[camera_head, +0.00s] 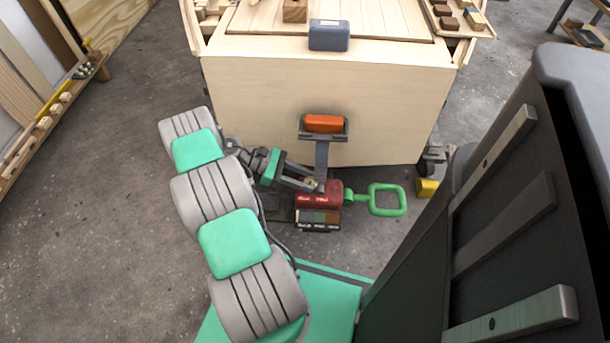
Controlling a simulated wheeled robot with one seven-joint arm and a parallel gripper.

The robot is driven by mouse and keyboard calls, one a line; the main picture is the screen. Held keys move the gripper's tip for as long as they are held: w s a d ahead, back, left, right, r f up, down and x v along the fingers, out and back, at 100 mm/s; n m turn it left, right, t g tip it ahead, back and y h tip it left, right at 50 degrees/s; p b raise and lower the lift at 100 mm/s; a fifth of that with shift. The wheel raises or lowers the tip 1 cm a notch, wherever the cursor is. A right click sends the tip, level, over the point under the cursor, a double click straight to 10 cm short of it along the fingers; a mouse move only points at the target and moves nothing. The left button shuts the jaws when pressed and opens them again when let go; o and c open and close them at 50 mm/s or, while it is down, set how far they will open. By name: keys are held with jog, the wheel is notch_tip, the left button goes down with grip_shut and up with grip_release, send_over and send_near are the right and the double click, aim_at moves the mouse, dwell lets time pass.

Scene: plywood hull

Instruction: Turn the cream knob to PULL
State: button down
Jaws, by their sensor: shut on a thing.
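A red block-like device (318,198) stands in front of the plywood hull, with small pale lettering on its front that is too small to read. A green loop handle (387,199) sticks out from its right side. My gripper (316,184) reaches in from the left and is shut at the device's upper left. A small cream-tan bit, the cream knob (309,182), shows between the fingertips; the fingers hide most of it. I cannot tell which mark the knob points to. A panel with coloured patches (318,217) sits below the red body.
The plywood hull (330,100) stands close behind. A grey post with a tray holding an orange block (324,123) rises behind the device. A yellow block (427,188) lies by a caster at right. A dark cabinet-like body fills the right side. Concrete floor is free at left.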

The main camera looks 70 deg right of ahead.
dwell(0.4)
jog(key=c, duration=0.9)
grip_release()
jog(key=shift+r, duration=0.1)
